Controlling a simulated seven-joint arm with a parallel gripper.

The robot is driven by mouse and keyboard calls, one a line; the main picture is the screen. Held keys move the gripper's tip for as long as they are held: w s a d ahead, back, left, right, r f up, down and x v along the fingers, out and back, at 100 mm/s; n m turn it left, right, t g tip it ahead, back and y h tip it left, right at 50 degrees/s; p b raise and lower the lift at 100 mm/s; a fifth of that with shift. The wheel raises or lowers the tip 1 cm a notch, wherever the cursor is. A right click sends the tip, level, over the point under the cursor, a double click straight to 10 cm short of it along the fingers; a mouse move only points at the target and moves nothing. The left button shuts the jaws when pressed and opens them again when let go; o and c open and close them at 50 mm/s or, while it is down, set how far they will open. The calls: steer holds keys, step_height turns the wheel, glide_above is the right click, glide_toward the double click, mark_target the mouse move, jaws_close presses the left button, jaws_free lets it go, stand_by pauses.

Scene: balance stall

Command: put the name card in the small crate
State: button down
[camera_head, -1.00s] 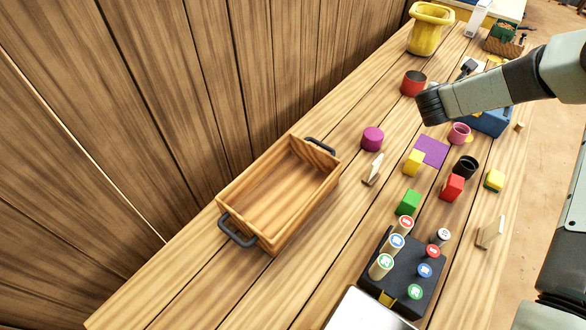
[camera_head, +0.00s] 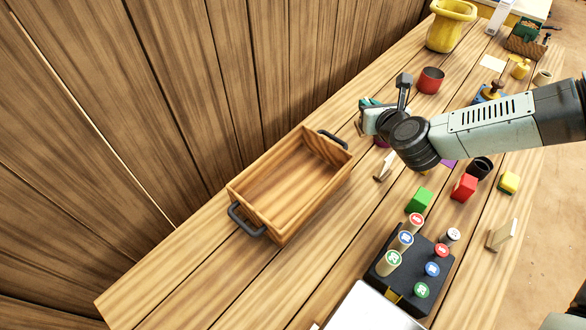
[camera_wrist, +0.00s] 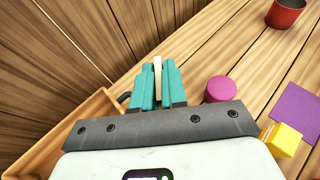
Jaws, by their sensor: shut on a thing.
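The small crate (camera_head: 265,222) is a pale wooden box with dark handles, left of centre in the head view. Its inside looks empty. Its rim also shows at the left of the wrist view (camera_wrist: 68,128). My gripper (camera_head: 368,105) is beyond the crate's far right end, above the table. In the wrist view, its teal fingers (camera_wrist: 158,78) are shut on a thin, pale upright piece (camera_wrist: 157,66) that looks like the name card. Its lettering cannot be seen. Two similar pale cards stand on the table, one right of the crate (camera_head: 385,165) and one at the right (camera_head: 503,235).
A magenta cylinder (camera_wrist: 221,89) and a yellow block (camera_wrist: 281,139) stand near my gripper. A red cup (camera_head: 430,80), a green block (camera_head: 418,200), a red block (camera_head: 465,187) and a black stamp rack (camera_head: 412,270) are further right. The wooden wall runs behind the crate.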

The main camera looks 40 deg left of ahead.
steer(key=s+a+r+n+g+y, duration=0.2)
steer(key=s+n+g, duration=0.25)
steer(key=s, duration=0.65)
steer(key=s+a+r+n+g+y, duration=0.15)
steer(key=s+n+g, duration=0.3)
steer(key=s, duration=0.75)
steer(key=shift+m+h, duration=0.25)
steer(key=shift+m, duration=0.25)
steer(key=shift+w+f, duration=0.15)
steer(key=shift+f, duration=3.4)
steer(key=shift+w+f, duration=0.1)
steer(key=shift+f, duration=3.45)
steer(key=shift+f, duration=0.15)
steer(key=c, duration=1.2)
jaws_free()
